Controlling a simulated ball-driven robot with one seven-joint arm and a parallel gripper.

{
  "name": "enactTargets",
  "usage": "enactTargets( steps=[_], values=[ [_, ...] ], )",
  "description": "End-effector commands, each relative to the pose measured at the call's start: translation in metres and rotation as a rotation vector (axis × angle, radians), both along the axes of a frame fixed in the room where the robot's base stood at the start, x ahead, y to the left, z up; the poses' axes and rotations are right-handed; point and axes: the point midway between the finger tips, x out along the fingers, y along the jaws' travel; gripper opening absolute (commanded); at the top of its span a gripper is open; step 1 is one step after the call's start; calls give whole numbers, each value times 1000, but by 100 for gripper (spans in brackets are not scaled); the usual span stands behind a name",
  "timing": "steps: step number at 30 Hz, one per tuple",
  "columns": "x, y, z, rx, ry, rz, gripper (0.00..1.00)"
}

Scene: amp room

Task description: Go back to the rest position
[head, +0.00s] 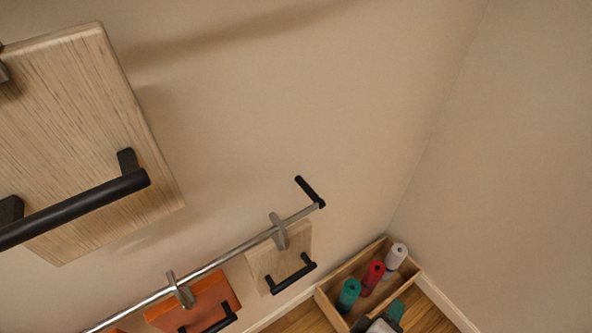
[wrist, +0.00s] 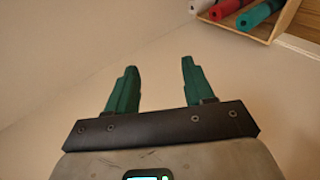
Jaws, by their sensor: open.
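My gripper (wrist: 160,65) shows in the wrist view with its two green fingers spread well apart. Nothing is between them; only plain wall and blurred surface lie behind. In the head view a part of my gripper (head: 393,315) shows at the bottom edge, in front of the wooden crate (head: 328,300). The rest of my arm is out of that view.
The crate holds a green roll (head: 348,295), a red roll (head: 372,277) and a white roll (head: 396,256). A metal rail (head: 225,258) on the wall carries an orange board (head: 205,297) and a pale board (head: 270,262) with black handles. A large wooden board (head: 75,130) is close at left.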

Motion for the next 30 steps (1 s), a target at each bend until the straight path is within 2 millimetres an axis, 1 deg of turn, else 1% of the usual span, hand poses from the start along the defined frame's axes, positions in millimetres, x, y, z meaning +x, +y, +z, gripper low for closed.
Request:
enactTargets(
  steps=[1, 3, 5, 6, 8, 9, 12, 16, 21, 30],
  values=[
    [-11, -29, -2, 81, 42, -117, 52],
    [-29, -57, -7, 196, 106, -253, 52],
    [-47, -74, -11, 302, 158, -357, 52],
    [-58, -82, -12, 375, 189, -417, 52],
    [-76, -90, -13, 482, 233, -495, 52],
    [-86, -93, -12, 553, 259, -538, 52],
    [-107, -93, -8, 707, 310, -609, 52],
    [-123, -88, 0, 845, 348, -645, 52],
    [-129, -83, 5, 915, 368, -650, 52],
    [-129, -83, 5, 916, 370, -650, 52]
  ],
)
